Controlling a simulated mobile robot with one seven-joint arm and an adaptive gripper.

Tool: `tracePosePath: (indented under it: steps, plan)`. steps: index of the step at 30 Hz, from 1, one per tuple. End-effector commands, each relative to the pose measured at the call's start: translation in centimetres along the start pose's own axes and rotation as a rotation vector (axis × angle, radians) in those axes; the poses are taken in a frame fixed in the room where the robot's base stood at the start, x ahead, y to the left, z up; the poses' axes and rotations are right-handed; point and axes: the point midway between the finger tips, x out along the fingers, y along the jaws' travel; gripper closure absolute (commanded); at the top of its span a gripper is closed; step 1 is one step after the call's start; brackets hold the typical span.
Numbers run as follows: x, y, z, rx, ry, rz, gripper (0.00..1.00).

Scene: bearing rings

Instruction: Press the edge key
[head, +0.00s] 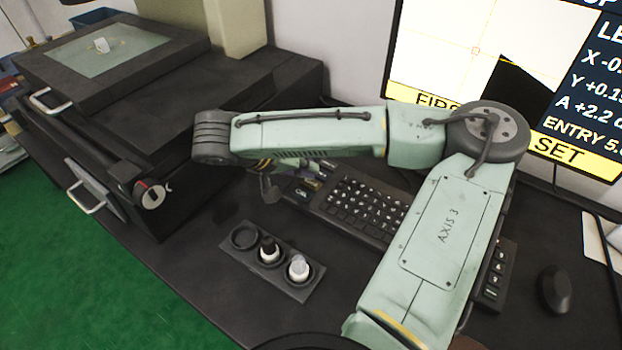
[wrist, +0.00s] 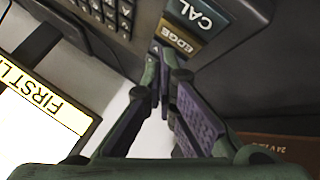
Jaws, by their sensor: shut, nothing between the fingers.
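The edge key (wrist: 178,40) is a brown key with pale letters EDGE, at the top middle of the wrist view. It sits beside the teal CAL key (wrist: 203,17). My gripper (wrist: 164,58) is shut and empty, its fingertips right by the near edge of the edge key. I cannot tell whether they touch it. In the head view my gripper (head: 270,188) hangs under the forearm, at the left end of the keyboard (head: 360,205). The edge key is small and partly obscured there.
A dark tray (head: 232,258) with bottles in its wells stands in front of the keyboard. A monitor (head: 440,60) stands behind my arm. A mouse (head: 555,289) lies at the right. A dark machine with a glass stage (head: 110,50) fills the left.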

Motion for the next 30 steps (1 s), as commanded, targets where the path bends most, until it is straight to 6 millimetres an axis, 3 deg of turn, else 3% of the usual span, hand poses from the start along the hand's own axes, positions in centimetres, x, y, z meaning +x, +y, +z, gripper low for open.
tracePosePath:
  steps: [11, 30]
  plan:
    - [-0.2, 0.2, -0.2, 0.001, 0.000, 0.000, 1.00]
    - [-3.6, 2.7, -2.7, 0.000, 0.000, 0.000, 1.00]
